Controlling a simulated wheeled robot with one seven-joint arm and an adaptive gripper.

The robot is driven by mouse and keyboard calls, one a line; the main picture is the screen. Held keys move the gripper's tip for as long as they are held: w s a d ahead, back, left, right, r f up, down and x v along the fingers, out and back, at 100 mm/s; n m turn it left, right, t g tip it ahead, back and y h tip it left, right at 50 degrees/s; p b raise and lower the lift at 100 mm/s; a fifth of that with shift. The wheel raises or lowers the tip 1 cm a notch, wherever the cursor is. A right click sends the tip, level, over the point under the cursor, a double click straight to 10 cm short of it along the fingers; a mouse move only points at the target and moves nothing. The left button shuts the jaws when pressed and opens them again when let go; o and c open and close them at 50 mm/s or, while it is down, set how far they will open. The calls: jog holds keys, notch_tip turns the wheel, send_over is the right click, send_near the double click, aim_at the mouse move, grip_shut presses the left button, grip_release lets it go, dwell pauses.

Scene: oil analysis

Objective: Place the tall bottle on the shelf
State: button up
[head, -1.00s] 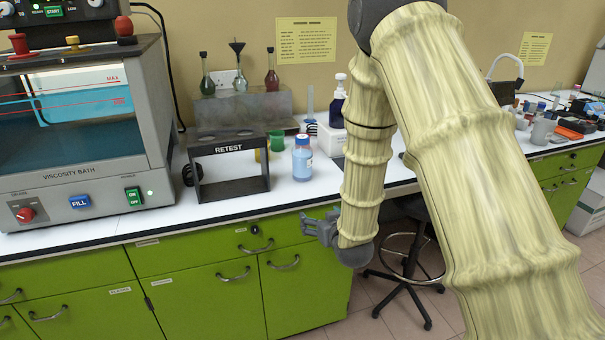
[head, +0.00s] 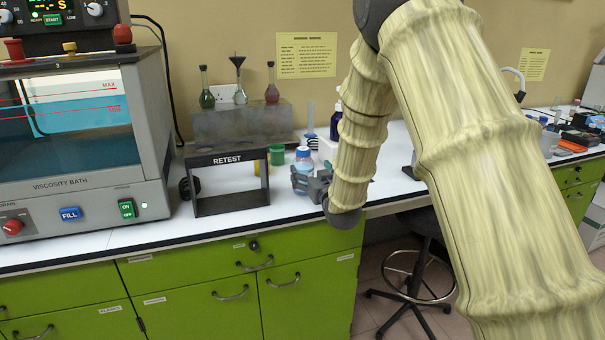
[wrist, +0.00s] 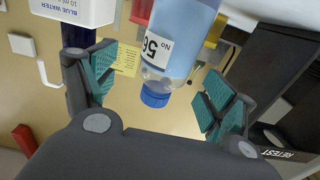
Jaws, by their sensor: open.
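A clear bottle (head: 303,158) with a blue cap and blue contents stands upright on the white counter, partly hidden by my gripper in the head view. In the wrist view the bottle (wrist: 182,45) has a white "No 56" label and appears upside down between the finger pads. My gripper (head: 303,180) is open at the bottle's near side; it also shows in the wrist view (wrist: 157,92), with gaps between pads and bottle. A black rack (head: 229,159) marked RETEST stands left of the bottle. Behind it is a grey raised shelf (head: 240,125) holding several flasks.
A viscosity bath (head: 85,180) fills the left of the counter. A green-lidded jar (head: 277,154) and a dark pump bottle (head: 336,122) stand close behind the bottle. A white box labelled BLUE WATER (wrist: 75,8) shows in the wrist view. A stool (head: 415,270) stands below.

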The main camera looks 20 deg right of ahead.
jog(key=shift+w+a+f, duration=0.1)
jog(key=shift+w+a, duration=0.1)
jog(key=shift+w, duration=1.1)
jog(key=shift+w+a, duration=0.2)
jog(key=shift+w, duration=1.05)
jog(key=shift+c, duration=0.3)
jog(key=c, duration=1.4)
